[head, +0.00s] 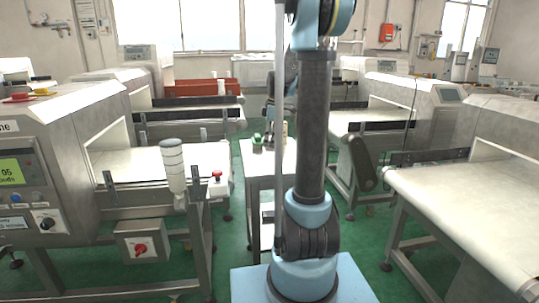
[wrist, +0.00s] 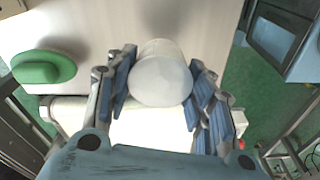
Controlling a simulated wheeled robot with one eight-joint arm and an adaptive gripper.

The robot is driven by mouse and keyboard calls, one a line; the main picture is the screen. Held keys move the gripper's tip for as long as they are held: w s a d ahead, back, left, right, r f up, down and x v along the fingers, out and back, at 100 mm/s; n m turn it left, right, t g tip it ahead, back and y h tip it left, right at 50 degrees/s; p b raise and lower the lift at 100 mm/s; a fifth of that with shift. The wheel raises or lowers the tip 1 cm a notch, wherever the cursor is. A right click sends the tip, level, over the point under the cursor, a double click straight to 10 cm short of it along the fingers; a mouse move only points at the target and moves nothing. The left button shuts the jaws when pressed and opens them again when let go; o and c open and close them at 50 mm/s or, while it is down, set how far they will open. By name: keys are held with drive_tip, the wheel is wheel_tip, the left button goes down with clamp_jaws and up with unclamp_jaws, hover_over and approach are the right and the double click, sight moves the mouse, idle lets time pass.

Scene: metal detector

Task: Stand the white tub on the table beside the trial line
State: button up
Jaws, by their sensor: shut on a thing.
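In the wrist view, my gripper (wrist: 162,70) is shut on the white tub (wrist: 160,82), with one finger pressed to each side. The tub's round, pale end faces the camera. Its far end is over the pale table top (wrist: 95,22), and I cannot tell whether it touches it. In the head view, the small table (head: 250,158) stands in the aisle between the machines. My arm partly blocks it, and I cannot clearly make out the tub there.
A green rounded object (wrist: 43,67) is on the table left of the tub; green also shows on the table in the head view (head: 257,138). Conveyor machines stand on both sides, including the left belt (head: 130,165) and right belt (head: 470,195). Green floor (head: 235,235) shows between them.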

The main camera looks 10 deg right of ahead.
drive_tip(key=shift+f, duration=3)
drive_tip(key=o, duration=1.1)
drive_tip(key=shift+f, duration=0.1)
